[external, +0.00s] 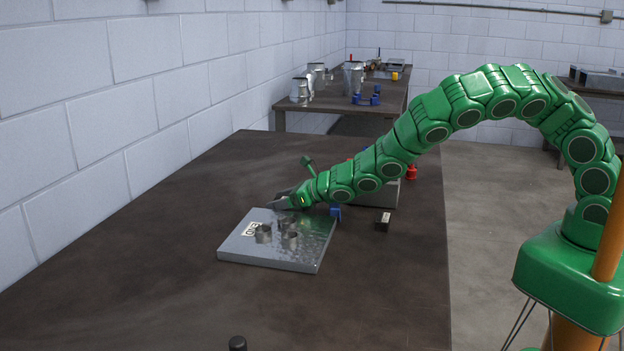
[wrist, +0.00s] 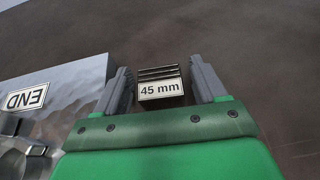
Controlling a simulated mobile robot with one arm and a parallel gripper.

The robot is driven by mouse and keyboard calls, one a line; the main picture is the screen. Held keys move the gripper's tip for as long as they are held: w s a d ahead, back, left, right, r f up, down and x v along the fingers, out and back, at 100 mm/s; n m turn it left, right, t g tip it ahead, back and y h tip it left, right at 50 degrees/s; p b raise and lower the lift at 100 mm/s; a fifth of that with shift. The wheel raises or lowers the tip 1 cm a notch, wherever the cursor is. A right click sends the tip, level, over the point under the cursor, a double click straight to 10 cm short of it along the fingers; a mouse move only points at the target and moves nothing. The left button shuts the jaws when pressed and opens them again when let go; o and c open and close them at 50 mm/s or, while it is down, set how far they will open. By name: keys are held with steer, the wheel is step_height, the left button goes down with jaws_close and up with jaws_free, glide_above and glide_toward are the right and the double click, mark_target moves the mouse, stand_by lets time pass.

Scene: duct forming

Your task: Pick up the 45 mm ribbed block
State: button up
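The 45 mm ribbed block (wrist: 160,85) shows in the wrist view as a dark ribbed piece with a white "45 mm" label facing me. It sits between the two fingers of my gripper (wrist: 163,88), with a narrow gap seen on each side, so the gripper looks open around it. In the external view my gripper (external: 282,200) is low, at the far edge of the metal plate. I cannot make out the block there, where the gripper likely hides it.
The metal plate (external: 300,258) carries short metal cylinders (external: 290,240) and an "END" label (external: 252,229); it lies left of the gripper in the wrist view (wrist: 75,85). A small block (external: 383,222) and a blue piece (external: 336,212) lie to the right. The table's left side is clear.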

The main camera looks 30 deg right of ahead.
steer(key=c, duration=1)
steer(key=shift+r, duration=0.1)
steer(key=shift+c, duration=0.2)
steer(key=shift+d+r, duration=0.1)
steer(key=shift+r, duration=1.55)
steer(key=a+r+v, duration=0.1)
steer(key=r+v, duration=0.2)
steer(key=v, duration=1.3)
steer(key=shift+w+r, duration=0.15)
steer(key=shift+r, duration=0.15)
